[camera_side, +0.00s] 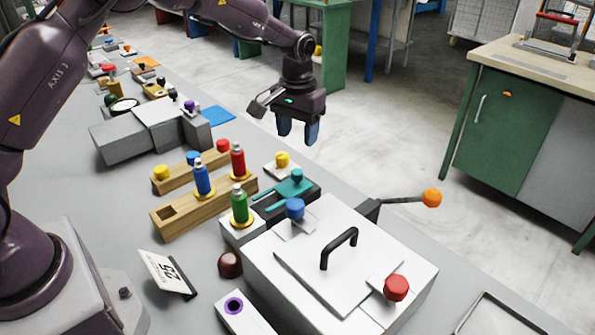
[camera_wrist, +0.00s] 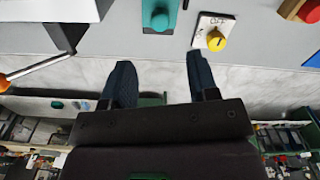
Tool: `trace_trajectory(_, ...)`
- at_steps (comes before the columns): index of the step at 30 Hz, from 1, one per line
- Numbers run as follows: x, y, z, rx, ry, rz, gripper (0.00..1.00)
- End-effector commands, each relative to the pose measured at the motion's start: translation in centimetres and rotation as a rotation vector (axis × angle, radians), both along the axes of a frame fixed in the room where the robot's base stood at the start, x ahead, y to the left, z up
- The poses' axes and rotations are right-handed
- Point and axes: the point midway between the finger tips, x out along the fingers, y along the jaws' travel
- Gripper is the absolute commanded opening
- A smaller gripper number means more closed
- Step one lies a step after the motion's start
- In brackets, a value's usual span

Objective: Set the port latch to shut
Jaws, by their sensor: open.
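A white press box (camera_side: 290,291) stands at the front right, with a black handle (camera_side: 339,248) on its lid. A blue knob (camera_side: 295,208) sits at its back edge and a red knob (camera_side: 396,288) near its right corner. A lever with an orange ball (camera_side: 432,198) sticks out to the right; the ball also shows in the wrist view (camera_wrist: 4,84). Behind the box is a dark block with a teal slide and knob (camera_side: 297,176). I cannot tell which part is the port latch. My gripper (camera_side: 298,133) is open and empty, pointing down, above and behind these things.
A yellow knob on a white plate (camera_wrist: 216,40) lies near my fingers in the wrist view. A 25 sign (camera_side: 166,272) lies in front. Open floor lies beyond the bench edge.

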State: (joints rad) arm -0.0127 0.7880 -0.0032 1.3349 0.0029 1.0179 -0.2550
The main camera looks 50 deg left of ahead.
Motion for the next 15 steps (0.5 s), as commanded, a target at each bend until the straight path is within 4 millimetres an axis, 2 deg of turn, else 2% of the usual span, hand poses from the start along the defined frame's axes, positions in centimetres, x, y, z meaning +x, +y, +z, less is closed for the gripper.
trace_trajectory(3, -0.1, 0.0, -2.8, 0.000, 0.006, -0.001, 0.54)
trace_trajectory(9, -0.1, 0.0, -6.9, 0.000, 0.005, -0.001, 0.54)
trace_trajectory(15, -0.1, 0.0, -9.5, 0.000, 0.003, -0.002, 0.54)
